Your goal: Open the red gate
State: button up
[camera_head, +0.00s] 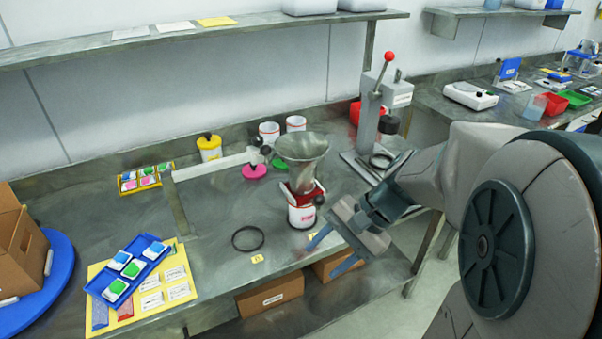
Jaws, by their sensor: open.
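The red gate (291,196) sits under the mouth of a grey metal funnel (302,148) on the workbench. A dark round knob shows at its right side. My gripper (334,252) is open and empty, to the right of and nearer than the gate, by the bench's front edge. Its blue fingers point down and left, apart from the gate. The gate's far side is hidden, and I cannot tell its exact position.
A black ring (248,238) lies left of the container. A lever press (370,115) with a red ball stands behind right. A pink knob (254,171) and grey bracket (215,165) are left of the funnel. A blue tray (128,268) lies front left.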

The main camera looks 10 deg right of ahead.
jog(key=w+d+f+m+t+y+b, duration=0.3)
jog(key=w+d+f+m+y+b, duration=0.15)
jog(key=w+m, duration=0.3)
jog(key=m+t+y+b, duration=0.2)
jog(key=m+t, duration=0.5)
jog(key=t, duration=0.1)
send_near(319, 199)
jog(key=x, duration=0.3)
jog(key=p+x, duration=0.1)
jog(key=x, duration=0.3)
jog(key=f+x, duration=0.1)
jog(key=x, duration=0.2)
jog(key=shift+w+d, duration=0.1)
jog(key=shift+w, duration=0.4)
